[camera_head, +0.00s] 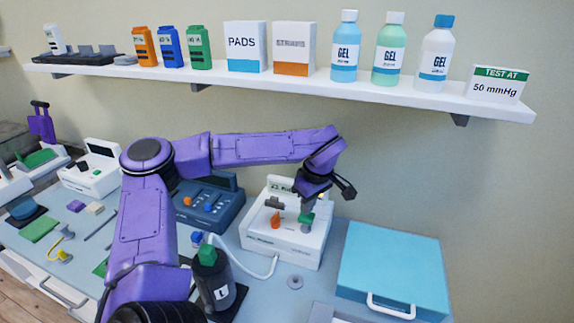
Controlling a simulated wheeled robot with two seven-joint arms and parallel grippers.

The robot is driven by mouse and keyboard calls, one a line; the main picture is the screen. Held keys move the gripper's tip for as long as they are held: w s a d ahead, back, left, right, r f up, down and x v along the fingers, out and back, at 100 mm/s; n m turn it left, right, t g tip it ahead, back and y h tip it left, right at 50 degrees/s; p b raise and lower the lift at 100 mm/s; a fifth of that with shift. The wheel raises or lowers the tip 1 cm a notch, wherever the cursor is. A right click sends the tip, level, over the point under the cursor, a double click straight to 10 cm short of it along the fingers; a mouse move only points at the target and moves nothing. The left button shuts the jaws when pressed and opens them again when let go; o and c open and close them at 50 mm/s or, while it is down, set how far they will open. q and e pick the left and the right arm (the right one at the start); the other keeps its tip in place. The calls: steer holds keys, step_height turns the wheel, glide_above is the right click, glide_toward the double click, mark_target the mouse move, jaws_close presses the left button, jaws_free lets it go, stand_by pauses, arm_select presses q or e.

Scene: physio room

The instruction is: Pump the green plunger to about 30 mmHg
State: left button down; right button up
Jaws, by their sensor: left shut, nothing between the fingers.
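The green plunger (307,219) stands upright at the device's right. My left gripper (308,208) points down right over the plunger's top, shut and empty; whether it touches the plunger I cannot tell. My right gripper is not in view.
A dark bottle marked L (214,284) with a green cap stands at the front, near a white tube. A blue case (394,265) is at the right. A shelf (250,80) above holds bottles, boxes and a sign (497,84) reading TEST AT 50 mmHg.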

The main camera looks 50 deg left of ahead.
mark_target(307, 217)
arm_select(q)
steer(key=shift+f+b, duration=0.85)
steer(key=shift+f, duration=1.2)
steer(key=shift+r, duration=0.1)
step_height(307, 217, up, 4)
steer(key=p, duration=0.5)
step_height(307, 217, up, 3)
steer(key=p, duration=0.3)
steer(key=shift+p, duration=0.3)
step_height(307, 217, up, 2)
steer(key=shift+r+p, duration=0.1)
steer(key=shift+p, duration=0.4)
